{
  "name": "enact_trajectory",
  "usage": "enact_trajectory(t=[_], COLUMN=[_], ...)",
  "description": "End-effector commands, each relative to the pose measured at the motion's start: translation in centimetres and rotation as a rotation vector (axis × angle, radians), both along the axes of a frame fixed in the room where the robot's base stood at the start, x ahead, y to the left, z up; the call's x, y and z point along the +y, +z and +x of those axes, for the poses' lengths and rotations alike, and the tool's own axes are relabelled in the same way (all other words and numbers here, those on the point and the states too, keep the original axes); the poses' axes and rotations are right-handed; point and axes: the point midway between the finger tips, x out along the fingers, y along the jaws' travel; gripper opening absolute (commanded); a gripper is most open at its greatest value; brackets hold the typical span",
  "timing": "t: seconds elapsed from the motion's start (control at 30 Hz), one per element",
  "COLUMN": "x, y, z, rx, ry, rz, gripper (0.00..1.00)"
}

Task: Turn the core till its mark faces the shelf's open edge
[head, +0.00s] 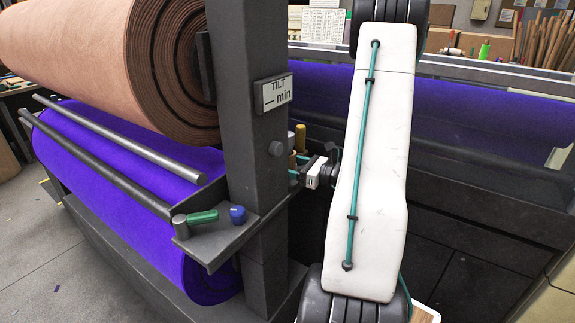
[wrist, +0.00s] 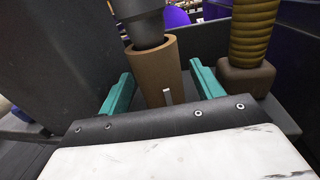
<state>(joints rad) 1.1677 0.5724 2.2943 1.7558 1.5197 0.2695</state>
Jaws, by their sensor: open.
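The core is a brown, thick-walled upright tube (wrist: 155,73) in the wrist view. My gripper (wrist: 161,72) is open, with one teal finger on each side of the core; gaps show between fingers and core. A dark grey round piece (wrist: 140,28) fills or covers the core's top opening. The dark shelf (wrist: 288,118) shows at right. In the head view the shelf (head: 232,247) juts from the post, and my gripper (head: 296,172) is partly hidden behind it.
A ribbed gold-brown column (wrist: 252,38) on a square foot stands close right of my gripper. A green-handled item (head: 203,217) and a blue knob (head: 238,214) sit on the shelf's near part. The dark post (head: 255,150) and felt rolls crowd the left.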

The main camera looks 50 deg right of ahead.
Motion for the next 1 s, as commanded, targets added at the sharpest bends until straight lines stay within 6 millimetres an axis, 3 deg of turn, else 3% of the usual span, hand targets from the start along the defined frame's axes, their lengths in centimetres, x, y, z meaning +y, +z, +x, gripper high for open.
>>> enact_trajectory(t=[0.37,0.4,0.57,0.77,1.0], x=[0.04,0.03,0.03,0.09,0.17], y=[-0.02,-0.02,-0.02,0.01,0.04], z=[0.91,0.9,0.89,0.93,0.99], rx=[0.001,0.001,0.001,0.0,-0.001], ry=[-0.004,-0.004,-0.004,-0.031,-0.204], rz=[0.001,0.001,0.001,0.001,0.002], gripper=[0.66,0.63,0.21,0.21,0.21])
